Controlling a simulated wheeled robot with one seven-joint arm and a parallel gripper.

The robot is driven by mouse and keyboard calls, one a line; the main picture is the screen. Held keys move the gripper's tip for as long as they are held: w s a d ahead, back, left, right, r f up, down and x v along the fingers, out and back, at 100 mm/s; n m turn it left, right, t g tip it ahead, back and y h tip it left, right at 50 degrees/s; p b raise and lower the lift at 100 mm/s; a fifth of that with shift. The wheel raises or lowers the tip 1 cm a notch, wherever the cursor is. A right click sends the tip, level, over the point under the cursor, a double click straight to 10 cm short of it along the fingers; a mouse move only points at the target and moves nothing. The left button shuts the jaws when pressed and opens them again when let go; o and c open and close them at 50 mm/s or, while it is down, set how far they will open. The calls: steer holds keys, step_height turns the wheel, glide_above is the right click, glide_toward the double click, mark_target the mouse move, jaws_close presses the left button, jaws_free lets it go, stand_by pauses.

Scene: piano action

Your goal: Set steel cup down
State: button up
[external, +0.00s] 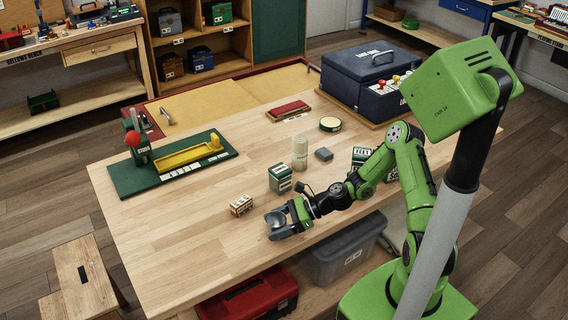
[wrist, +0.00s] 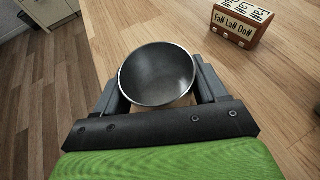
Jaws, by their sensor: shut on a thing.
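The steel cup (wrist: 157,74) is a round grey metal cup, seen from above in the wrist view with its empty inside showing. My gripper (wrist: 157,88) is shut on it, one finger on each side. In the external view the steel cup (external: 275,219) is between the fingers of my gripper (external: 281,222), low over the front edge area of the wooden table (external: 180,225). I cannot tell whether the cup's bottom touches the table.
A small brown box with lettering (external: 241,205) stands just left of the cup; it also shows in the wrist view (wrist: 243,22). A green box (external: 280,179) and a pale cylinder (external: 300,153) stand behind. The table's left front is clear. A red toolbox (external: 247,297) sits below.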

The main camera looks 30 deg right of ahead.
steer(key=o, duration=1.1)
steer(key=shift+c, duration=0.2)
steer(key=shift+r, duration=0.1)
steer(key=p+v, duration=0.2)
steer(key=v, duration=0.9)
steer(key=shift+p, duration=0.35)
steer(key=shift+s+d+r, duration=0.15)
steer(key=shift+s+d, duration=0.05)
steer(key=shift+d, duration=0.25)
steer(key=s+d+r+n+h, duration=0.3)
steer(key=s+r+n+h, duration=0.3)
steer(key=s+r+n, duration=0.4)
steer(key=s+d+r+n+h, duration=0.2)
steer(key=s+r+n+h, duration=0.4)
steer(key=s+r+n, duration=0.4)
steer(key=shift+d+r+n, duration=0.4)
steer(key=shift+r+n, duration=0.05)
steer(key=shift+n, duration=0.75)
